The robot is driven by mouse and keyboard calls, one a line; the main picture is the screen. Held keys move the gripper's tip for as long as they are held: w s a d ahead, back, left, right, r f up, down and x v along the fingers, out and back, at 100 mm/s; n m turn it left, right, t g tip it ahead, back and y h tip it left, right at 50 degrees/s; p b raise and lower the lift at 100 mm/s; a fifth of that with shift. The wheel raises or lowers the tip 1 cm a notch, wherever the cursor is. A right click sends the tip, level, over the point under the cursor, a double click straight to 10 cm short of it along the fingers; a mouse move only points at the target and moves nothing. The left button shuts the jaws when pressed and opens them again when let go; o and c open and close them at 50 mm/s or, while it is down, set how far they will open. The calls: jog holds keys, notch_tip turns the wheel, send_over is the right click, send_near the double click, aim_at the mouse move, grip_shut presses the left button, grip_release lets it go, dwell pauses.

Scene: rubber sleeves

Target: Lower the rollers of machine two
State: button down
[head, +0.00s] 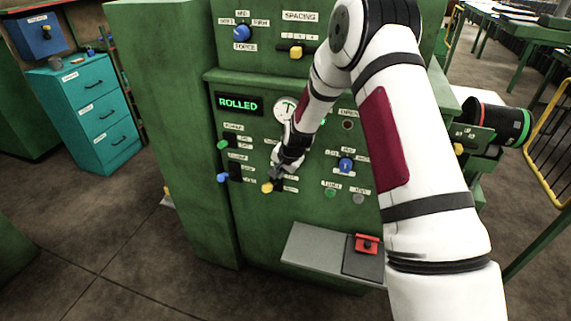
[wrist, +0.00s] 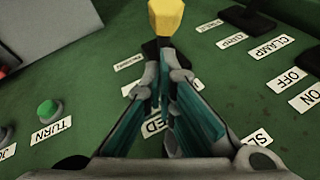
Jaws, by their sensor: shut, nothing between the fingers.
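The green machine (head: 300,228) fills the middle of the head view, with a lit display reading ROLLED (head: 239,104). A yellow-knobbed lever (head: 268,187) sticks out low on its front panel. The same yellow knob (wrist: 166,18) is at the top of the wrist view, just beyond my fingertips. My gripper (head: 279,174) is shut and empty at the panel, right beside the yellow lever; it also shows in the wrist view (wrist: 166,78). Whether it touches the lever, I cannot tell. My fingers partly cover a label ending in ED. No roller is clearly visible.
Blue-knobbed (head: 223,178) and green-knobbed (head: 222,144) levers stand left on the panel. A blue dial (head: 346,165) is to the right. A grey ledge (head: 315,249) with a red switch (head: 367,244) juts out below. A teal drawer cabinet (head: 85,105) stands at left.

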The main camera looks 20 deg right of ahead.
aim_at(271, 186)
jog(key=shift+a+f, duration=0.6)
jog(key=shift+f, duration=0.15)
jog(key=shift+s, duration=0.15)
jog(key=shift+s+a+f+p, duration=0.15)
jog(key=shift+a+f+p, duration=0.05)
jog(key=shift+p, duration=0.1)
